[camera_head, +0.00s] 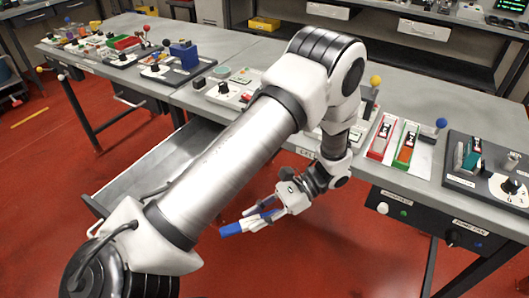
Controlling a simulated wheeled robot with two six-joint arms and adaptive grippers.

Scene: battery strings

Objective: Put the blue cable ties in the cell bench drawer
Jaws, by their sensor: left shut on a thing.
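My left gripper (262,220) is shut on the blue cable ties (232,229). Their blue end sticks out past the fingertips to the left, and the fingers cover part of them. The gripper is in front of the bench, above the red floor. The cell bench drawer (112,190) stands pulled out at the left of my arm. Its grey bottom looks bare where it shows; my arm hides its right part. The gripper is to the right of the visible part of the drawer and apart from it. My right gripper is not in view.
The grey bench (195,93) runs across the view. A red tray (382,139), a green tray (406,145) and a control panel with a white dial (501,186) stand on its right part. A blue block (184,54) stands farther left. Open red floor lies in front.

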